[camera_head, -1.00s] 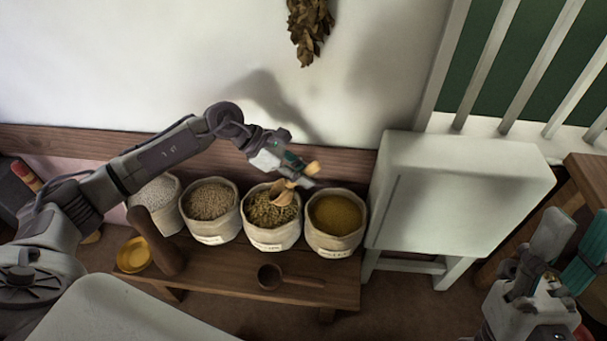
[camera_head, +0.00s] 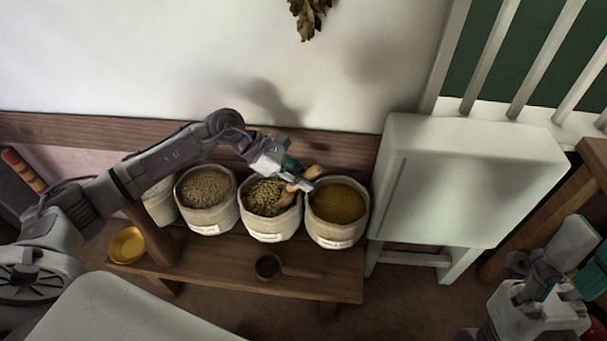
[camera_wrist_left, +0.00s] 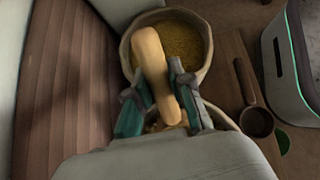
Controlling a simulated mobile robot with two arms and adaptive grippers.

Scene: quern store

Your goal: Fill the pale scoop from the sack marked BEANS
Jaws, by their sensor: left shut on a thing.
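My left gripper (camera_head: 298,180) is shut on the pale scoop (camera_head: 286,197) over the third sack from the left. The scoop's bowl is low at that sack's right side, partly hidden; I cannot tell how much is in it. In the left wrist view the scoop's thick pale handle (camera_wrist_left: 150,60) stands between the fingers (camera_wrist_left: 162,95). The third sack (camera_head: 270,229) holds greenish-brown contents; its label is too small to read. My right gripper (camera_head: 560,262) is at the lower right, away from the sacks; its jaw opening is unclear.
A sack of tan grain (camera_head: 207,216) stands left of it, a yellow-filled sack (camera_head: 334,231) right. A paler sack (camera_head: 160,205) is partly hidden by my arm. A dark scoop (camera_head: 268,266) and a yellow bowl (camera_head: 127,245) lie on the bench (camera_head: 215,275). A white cabinet (camera_head: 455,185) stands right.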

